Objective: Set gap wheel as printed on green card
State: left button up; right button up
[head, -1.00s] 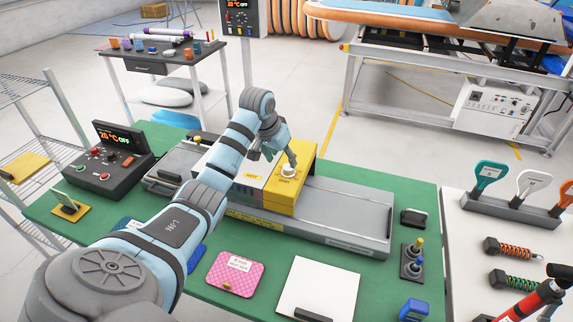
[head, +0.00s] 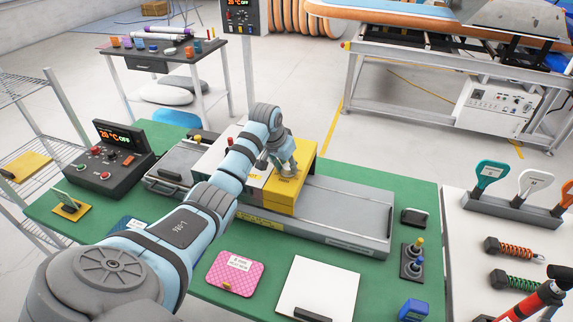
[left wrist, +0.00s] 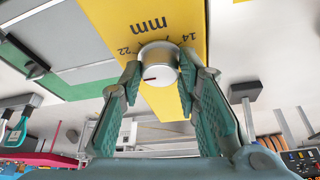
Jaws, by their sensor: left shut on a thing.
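The gap wheel is a silver round knob (left wrist: 160,62) with a white face and a red mark, on a yellow block. The block (head: 306,160) sits on the grey machine; its print reads "mm", "14" and "22", upside down in the left wrist view. My left gripper (left wrist: 163,88) has a finger on each side of the wheel, shut on it. In the head view the gripper (head: 285,172) stands over the block and hides most of the wheel. I cannot make out a green card for certain. My right gripper is not in view.
The machine's grey bed (head: 345,215) runs right over the green table. A pink quilted piece (head: 236,270) and a white sheet (head: 318,283) lie in front. A control box (head: 112,165) stands left.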

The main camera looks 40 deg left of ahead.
pick_arm(q)
jog(key=shift+n, duration=0.4)
jog(key=n, duration=0.2)
jog(key=n+y, duration=0.1)
jog(key=n, duration=0.1)
jog(key=n+g+y, duration=0.1)
jog(key=n, duration=0.1)
jog(key=shift+w+d, duration=0.2)
jog(key=shift+d, duration=0.1)
jog(key=n+g+y, duration=0.1)
jog(key=n, duration=0.3)
jog(key=shift+w, duration=0.1)
jog(key=shift+n+g+y, duration=0.4)
jog(key=shift+n, duration=0.5)
jog(key=shift+w+f+n+b, duration=0.1)
jog(key=shift+n+b, duration=0.4)
jog(key=shift+b, duration=0.05)
jog(key=n+b, duration=0.1)
jog(key=b, duration=0.1)
jog(key=n+g+b, duration=0.1)
jog(key=n+b, duration=0.1)
jog(key=b, duration=0.1)
jog(key=shift+w+f+g+b, duration=0.1)
jog(key=shift+f+g+b, duration=0.1)
jog(key=shift+g+b, duration=0.15)
jog(key=shift+d+r+n+g+b, duration=0.1)
jog(key=shift+r+n+g+b, duration=0.15)
jog(key=shift+n+b, duration=0.6)
